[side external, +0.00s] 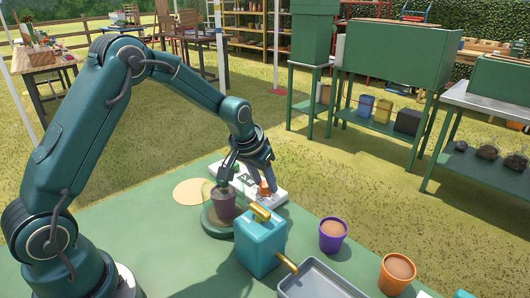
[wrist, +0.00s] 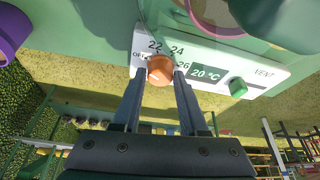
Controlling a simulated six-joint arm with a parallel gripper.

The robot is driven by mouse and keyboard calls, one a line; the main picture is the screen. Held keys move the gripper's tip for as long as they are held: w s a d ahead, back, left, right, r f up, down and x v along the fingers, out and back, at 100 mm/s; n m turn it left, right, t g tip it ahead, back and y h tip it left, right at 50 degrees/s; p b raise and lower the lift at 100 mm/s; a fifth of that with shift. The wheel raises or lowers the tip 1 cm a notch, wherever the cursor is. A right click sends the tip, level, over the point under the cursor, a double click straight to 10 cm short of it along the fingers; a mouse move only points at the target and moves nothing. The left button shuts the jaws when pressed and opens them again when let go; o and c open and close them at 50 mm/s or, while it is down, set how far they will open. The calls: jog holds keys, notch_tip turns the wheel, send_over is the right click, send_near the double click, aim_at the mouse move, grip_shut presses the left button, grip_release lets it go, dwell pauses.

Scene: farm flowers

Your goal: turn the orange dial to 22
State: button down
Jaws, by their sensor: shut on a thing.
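The orange dial (wrist: 160,70) sits on a white control panel (wrist: 282,76) and shows between my fingertips in the wrist view. Numbers 22, 24 and 26 and the word OFF are printed around it; a display reads 20 °C. A small pale mark shows on the dial, but I cannot tell which number it points at. My gripper (wrist: 160,76) is shut on the dial, one finger on each side. In the side view the dial (side external: 265,188) is partly hidden by my gripper (side external: 262,182), which reaches down over the panel (side external: 281,195).
A green knob (wrist: 238,88) marked VENT is on the same panel. A dark pot (side external: 223,207) on a round green base stands close to my gripper.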

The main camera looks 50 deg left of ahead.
aim_at(255, 194)
jog(key=m, duration=0.2)
jog(key=m+h, duration=0.1)
jog(key=m, duration=0.1)
jog(key=shift+a+h, duration=0.15)
jog(key=shift+h, duration=0.15)
jog(key=shift+m+g+h, duration=0.3)
jog(key=shift+m+h, duration=0.3)
jog(key=shift+m, duration=1)
jog(key=shift+c, duration=2.2)
grip_release()
jog(key=shift+r, duration=0.1)
jog(key=shift+v, duration=2.5)
